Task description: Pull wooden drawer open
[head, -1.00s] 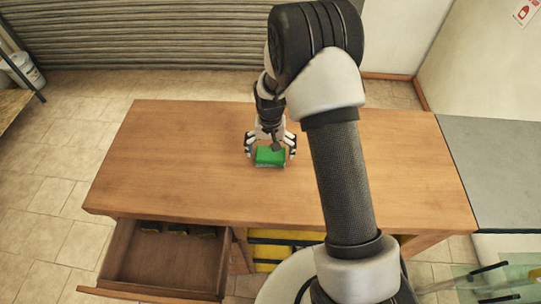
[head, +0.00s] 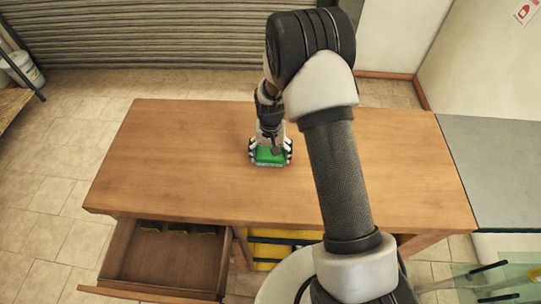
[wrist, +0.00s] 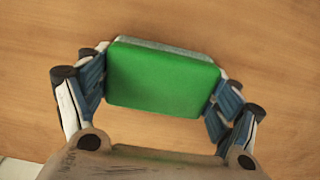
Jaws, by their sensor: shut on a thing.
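The wooden drawer (head: 165,262) is at the lower left of the table in the head view, and it stands pulled out with its inside showing. A few small dark and yellow items lie at its back. My gripper (head: 270,152) is over the tabletop, well away from the drawer, and is shut on a green block (wrist: 163,78). In the wrist view my gripper's fingers (wrist: 162,88) press the block's left and right sides. The block has a pale layer along its far edge and is at or just above the tabletop; I cannot tell which.
The wooden table (head: 180,165) is otherwise bare on top. Yellow things (head: 270,250) show under it, right of the drawer. A grey surface (head: 495,170) adjoins the table on the right. Tiled floor (head: 45,180) lies open on the left.

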